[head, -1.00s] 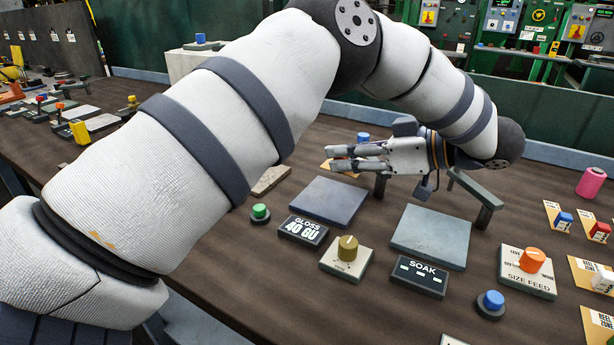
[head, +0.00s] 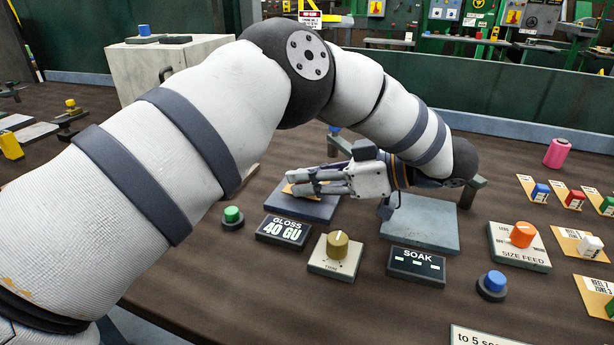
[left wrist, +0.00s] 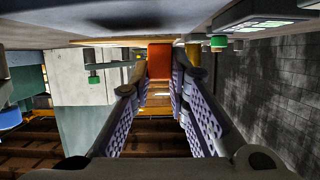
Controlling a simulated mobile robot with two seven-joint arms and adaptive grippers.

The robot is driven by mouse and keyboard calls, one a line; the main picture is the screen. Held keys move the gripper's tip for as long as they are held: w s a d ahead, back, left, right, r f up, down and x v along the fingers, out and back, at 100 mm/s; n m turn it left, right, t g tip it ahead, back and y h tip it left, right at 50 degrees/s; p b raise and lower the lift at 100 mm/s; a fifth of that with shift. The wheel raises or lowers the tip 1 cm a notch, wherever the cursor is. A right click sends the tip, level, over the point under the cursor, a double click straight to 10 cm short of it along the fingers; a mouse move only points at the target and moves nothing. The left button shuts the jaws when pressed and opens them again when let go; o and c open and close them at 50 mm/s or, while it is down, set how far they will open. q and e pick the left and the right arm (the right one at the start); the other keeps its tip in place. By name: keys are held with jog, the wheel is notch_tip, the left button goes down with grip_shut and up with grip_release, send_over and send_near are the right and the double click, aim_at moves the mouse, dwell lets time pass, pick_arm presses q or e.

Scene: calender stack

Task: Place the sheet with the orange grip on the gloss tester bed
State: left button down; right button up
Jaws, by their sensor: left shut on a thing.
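My left gripper (head: 290,182) is shut on the orange grip (left wrist: 160,60), which shows between the fingertips in the left wrist view. In the head view a tan-yellow sheet (head: 298,192) shows at the fingertips, over the gloss tester bed (head: 314,212), a flat blue-grey plate behind the "GLOSS 40 GU" display (head: 284,231). The fingers hide much of the sheet, and I cannot tell whether it touches the bed or hangs just above it. My right gripper is not in view.
Right of the bed is another grey plate (head: 432,232) with a bracket over it and a SOAK display (head: 416,263) in front. Around stand a green button (head: 232,216), an olive knob (head: 337,245), an orange knob (head: 523,234) and a blue button (head: 492,284). Coloured-grip sheets lie at right.

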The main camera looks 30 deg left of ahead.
pick_arm(q)
jog(key=shift+s+a+f, duration=0.1)
jog(key=shift+f, duration=0.45)
jog(key=c, duration=1.5)
grip_release()
jog(key=shift+f, duration=0.15)
jog(key=shift+c, duration=0.2)
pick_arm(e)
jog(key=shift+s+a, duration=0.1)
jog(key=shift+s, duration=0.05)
